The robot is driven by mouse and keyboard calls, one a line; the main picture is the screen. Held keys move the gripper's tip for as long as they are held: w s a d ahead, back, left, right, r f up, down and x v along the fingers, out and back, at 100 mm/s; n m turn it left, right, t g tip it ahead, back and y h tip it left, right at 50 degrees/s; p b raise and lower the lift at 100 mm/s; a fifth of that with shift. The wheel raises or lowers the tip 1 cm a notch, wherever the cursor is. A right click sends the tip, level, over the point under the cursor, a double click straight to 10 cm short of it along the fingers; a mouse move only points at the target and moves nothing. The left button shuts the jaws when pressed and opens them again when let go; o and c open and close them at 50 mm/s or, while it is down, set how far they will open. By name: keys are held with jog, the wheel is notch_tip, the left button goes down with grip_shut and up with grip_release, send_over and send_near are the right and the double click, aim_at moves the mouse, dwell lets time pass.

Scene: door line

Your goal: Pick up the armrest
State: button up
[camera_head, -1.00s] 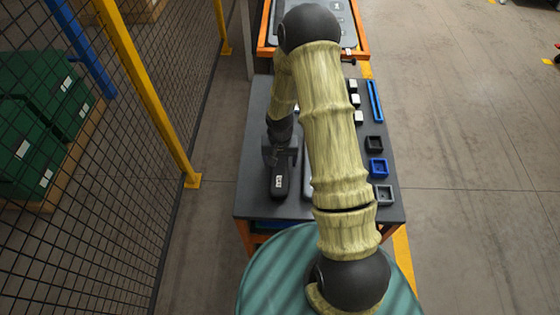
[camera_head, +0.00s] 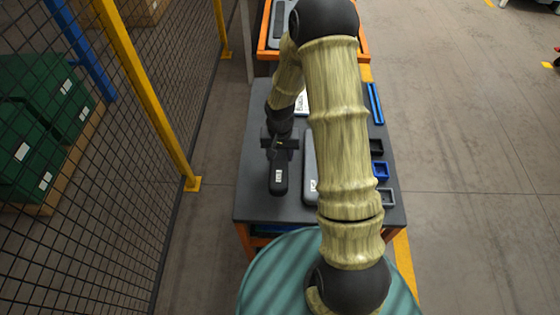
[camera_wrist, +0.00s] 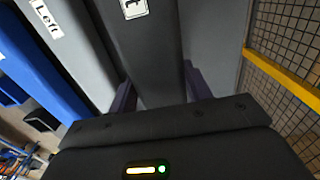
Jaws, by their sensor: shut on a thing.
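The armrest (camera_head: 278,180) is a dark, long, rounded piece with a white label, over the left part of the grey table. My gripper (camera_head: 280,144) is shut on it near its far end. In the wrist view the armrest (camera_wrist: 147,50) runs between the two fingers of my gripper (camera_wrist: 160,86), and part of its label shows at the top. Its underside is hidden, so I cannot tell how far it is clear of the table.
A grey part (camera_head: 310,182) lies close to the right of the armrest, partly behind my arm. Small trays, one blue (camera_head: 380,170), and a blue strip (camera_head: 375,103) line the table's (camera_head: 251,190) right side. A mesh fence with a yellow post (camera_head: 150,95) stands left.

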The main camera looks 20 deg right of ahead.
aim_at(280, 152)
notch_tip(280, 152, up, 6)
jog(key=shift+f+b, duration=0.15)
jog(key=shift+b, duration=0.35)
jog(key=o, duration=0.4)
jog(key=c, duration=0.3)
jog(key=shift+s, duration=0.1)
